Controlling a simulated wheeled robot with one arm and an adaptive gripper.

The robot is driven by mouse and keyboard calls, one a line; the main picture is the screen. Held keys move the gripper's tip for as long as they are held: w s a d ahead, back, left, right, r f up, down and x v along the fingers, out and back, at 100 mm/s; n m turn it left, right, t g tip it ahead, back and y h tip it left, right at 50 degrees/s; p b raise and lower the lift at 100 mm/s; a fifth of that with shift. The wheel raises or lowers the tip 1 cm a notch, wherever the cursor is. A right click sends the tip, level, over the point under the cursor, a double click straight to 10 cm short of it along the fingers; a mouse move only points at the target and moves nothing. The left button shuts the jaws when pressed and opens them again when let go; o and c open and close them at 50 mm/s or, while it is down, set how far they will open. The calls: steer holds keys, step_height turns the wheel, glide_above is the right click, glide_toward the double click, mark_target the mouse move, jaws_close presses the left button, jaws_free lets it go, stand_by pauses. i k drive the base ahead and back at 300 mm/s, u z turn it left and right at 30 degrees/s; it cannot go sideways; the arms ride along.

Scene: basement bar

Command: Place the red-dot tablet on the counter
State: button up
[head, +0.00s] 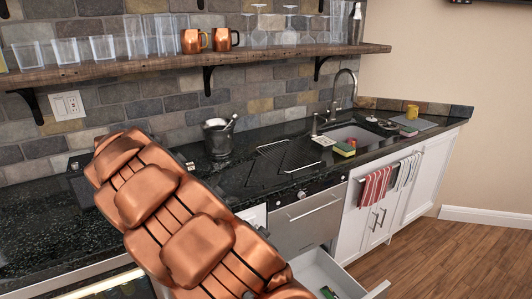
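The dark speckled counter (55,232) runs along the wall from the left to the far right. I cannot make out a red-dot tablet for certain. A white drawer (345,281) stands open at the bottom, and a small dark object with coloured bits (328,292) shows inside it, too small and cut off to name. My copper-coloured arm fills the lower left and middle and hides part of the counter and the cabinet fronts. My gripper cannot be made out; whether it holds anything is not shown.
Glasses and copper mugs (227,39) line the shelf (150,69). Wood floor (440,258) is clear at right.

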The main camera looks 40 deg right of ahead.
mark_target(329, 158)
steer(key=u, duration=2.65)
steer(key=k, duration=2.25)
steer(key=z, duration=1.75)
